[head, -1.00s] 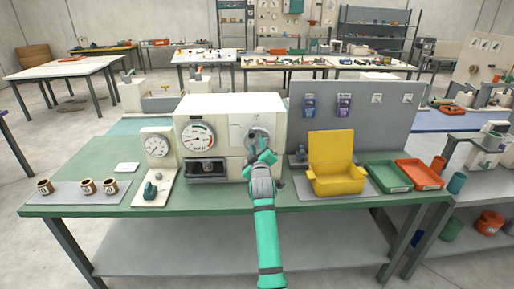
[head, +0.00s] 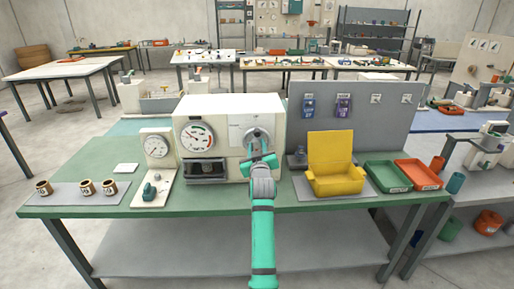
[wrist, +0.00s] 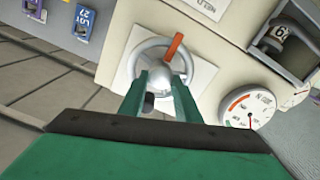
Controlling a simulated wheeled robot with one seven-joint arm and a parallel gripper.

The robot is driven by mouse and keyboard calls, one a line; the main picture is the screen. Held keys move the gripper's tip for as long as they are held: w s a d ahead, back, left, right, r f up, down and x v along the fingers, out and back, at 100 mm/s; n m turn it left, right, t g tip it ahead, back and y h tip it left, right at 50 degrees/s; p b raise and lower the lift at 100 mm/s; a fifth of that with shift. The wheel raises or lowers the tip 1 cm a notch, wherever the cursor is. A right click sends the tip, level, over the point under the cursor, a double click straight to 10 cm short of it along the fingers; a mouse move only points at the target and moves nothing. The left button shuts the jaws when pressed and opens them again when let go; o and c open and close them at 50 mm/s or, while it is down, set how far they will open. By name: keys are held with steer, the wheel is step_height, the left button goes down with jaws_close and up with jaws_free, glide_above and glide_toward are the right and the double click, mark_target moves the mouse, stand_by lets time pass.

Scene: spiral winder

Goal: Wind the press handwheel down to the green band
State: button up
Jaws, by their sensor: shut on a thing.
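The press is a white box (head: 268,108) on the green bench. A grey handwheel (head: 251,134) is on the right of its front, partly covered by my gripper (head: 263,158). In the wrist view, the handwheel (wrist: 134,62) is a round metal rim with an orange-red bar across its upper part.
A smaller dial (head: 157,146) stands left of the press. A yellow seat-shaped block (head: 333,165) stands close on the right, with green (head: 388,176) and orange (head: 418,174) trays beyond. Several brown cups sit at the far left.

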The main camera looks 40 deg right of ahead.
steer(key=shift+w+a, duration=0.1)
steer(key=o, duration=1)
steer(key=shift+o, duration=0.2)
steer(key=v, duration=1.1)
steer(key=shift+d, duration=0.25)
